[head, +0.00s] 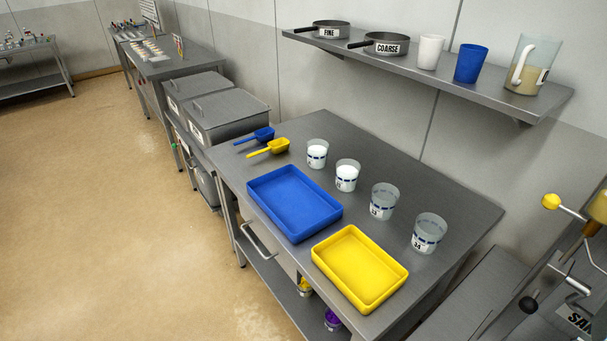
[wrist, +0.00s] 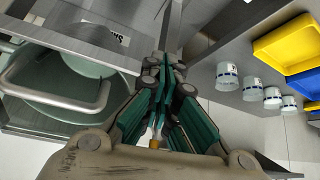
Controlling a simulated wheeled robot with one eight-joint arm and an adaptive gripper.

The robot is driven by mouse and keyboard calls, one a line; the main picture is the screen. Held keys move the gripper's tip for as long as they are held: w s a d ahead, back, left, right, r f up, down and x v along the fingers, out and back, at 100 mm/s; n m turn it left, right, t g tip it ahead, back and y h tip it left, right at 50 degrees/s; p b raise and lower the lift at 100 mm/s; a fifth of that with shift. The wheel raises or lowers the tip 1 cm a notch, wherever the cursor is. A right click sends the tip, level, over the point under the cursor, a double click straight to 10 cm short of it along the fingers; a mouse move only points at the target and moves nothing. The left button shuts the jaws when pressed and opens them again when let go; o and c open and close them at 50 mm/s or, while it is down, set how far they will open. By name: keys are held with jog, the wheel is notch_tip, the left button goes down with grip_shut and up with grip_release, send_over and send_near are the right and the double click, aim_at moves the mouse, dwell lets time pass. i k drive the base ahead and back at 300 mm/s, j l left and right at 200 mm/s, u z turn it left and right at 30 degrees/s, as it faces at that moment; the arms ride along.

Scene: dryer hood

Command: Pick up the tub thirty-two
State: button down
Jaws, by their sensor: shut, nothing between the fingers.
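Several clear tubs with blue-and-white labels stand in a row on the steel table. In the head view the two nearer the scoops, the first (head: 317,154) and second (head: 347,175), hold something white. The third (head: 383,201) and fourth (head: 429,234) look clear and empty. The label numbers are too small to read surely, so I cannot tell which is tub thirty-two. The row also shows at the right of the wrist view, with the largest-looking tub (wrist: 228,76) at its left end. My gripper (wrist: 166,85) is shut and empty, apart from all tubs; the head view does not show it.
A blue tray (head: 293,203) and a yellow tray (head: 360,268) lie along the table's front edge. A blue scoop (head: 256,136) and yellow scoop (head: 268,148) lie at its far end. A wall shelf (head: 430,72) with pans, cups and a jug hangs above.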

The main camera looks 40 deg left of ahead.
aim_at(348, 171)
jog(key=u, duration=1.3)
jog(key=z, duration=0.8)
jog(key=i+j+z, duration=0.1)
jog(key=j+z, duration=0.55)
jog(key=z, duration=0.3)
jog(key=j+z, duration=0.1)
jog(key=j, duration=0.35)
jog(key=k+j+z, duration=0.15)
jog(key=j, duration=0.25)
jog(key=j+z, duration=0.1)
jog(key=j, duration=0.3)
jog(key=k+j+z, duration=0.15)
jog(key=j, duration=0.25)
jog(key=k+j+z, duration=0.1)
jog(key=j, duration=0.3)
jog(key=k+j+u, duration=0.1)
jog(key=j, duration=0.1)
